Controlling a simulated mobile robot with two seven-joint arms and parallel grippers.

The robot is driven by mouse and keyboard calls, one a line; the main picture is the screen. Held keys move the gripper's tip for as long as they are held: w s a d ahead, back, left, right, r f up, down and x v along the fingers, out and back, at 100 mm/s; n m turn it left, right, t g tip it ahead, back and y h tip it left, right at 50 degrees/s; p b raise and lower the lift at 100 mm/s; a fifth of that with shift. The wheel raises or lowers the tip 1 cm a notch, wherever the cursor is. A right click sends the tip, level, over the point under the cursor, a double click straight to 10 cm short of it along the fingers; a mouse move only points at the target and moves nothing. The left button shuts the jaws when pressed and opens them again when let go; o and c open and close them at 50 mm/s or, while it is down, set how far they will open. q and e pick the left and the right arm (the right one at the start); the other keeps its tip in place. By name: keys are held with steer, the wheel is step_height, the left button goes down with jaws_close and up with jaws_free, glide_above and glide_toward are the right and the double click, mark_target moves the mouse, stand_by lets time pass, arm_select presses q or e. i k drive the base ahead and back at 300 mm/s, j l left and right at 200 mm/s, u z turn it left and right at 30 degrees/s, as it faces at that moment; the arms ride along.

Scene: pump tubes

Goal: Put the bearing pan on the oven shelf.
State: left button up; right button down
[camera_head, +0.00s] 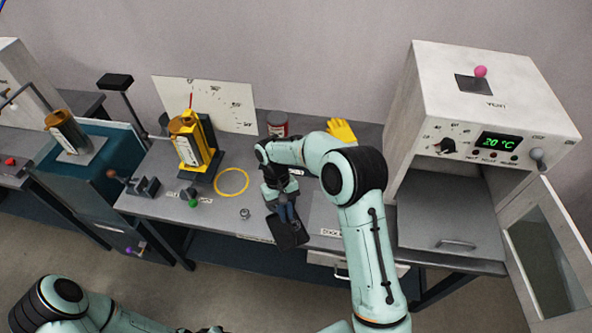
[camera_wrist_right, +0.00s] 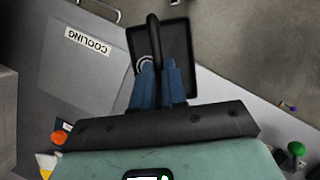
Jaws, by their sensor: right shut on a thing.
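The bearing pan (camera_head: 291,236) is a dark, square, shallow pan. It also shows in the right wrist view (camera_wrist_right: 184,42), with a dark handle (camera_wrist_right: 153,35) rising from it and a pale ring partly visible behind a finger. My right gripper (camera_head: 287,213) is shut on the pan near the front edge of the bench; whether the pan touches the bench is unclear. The blue fingers also show in the right wrist view (camera_wrist_right: 158,72). The oven (camera_head: 480,105) at the right has its door (camera_head: 545,250) open. The grey oven shelf (camera_head: 425,222) shows inside, with a handle at its front. My left gripper is out of view.
A yellow pump-like device (camera_head: 190,140), a yellow ring (camera_head: 232,182), a red-grey can (camera_head: 277,123) and a yellow glove (camera_head: 342,132) are on the bench. A small metal ring (camera_head: 244,213) lies left of the pan. A COOLING label (camera_wrist_right: 87,43) marks a grey area.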

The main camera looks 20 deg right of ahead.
mark_target(449, 216)
steer(key=i+j+z, duration=0.15)
steer(key=i+j, duration=0.5)
steer(key=i, duration=0.2)
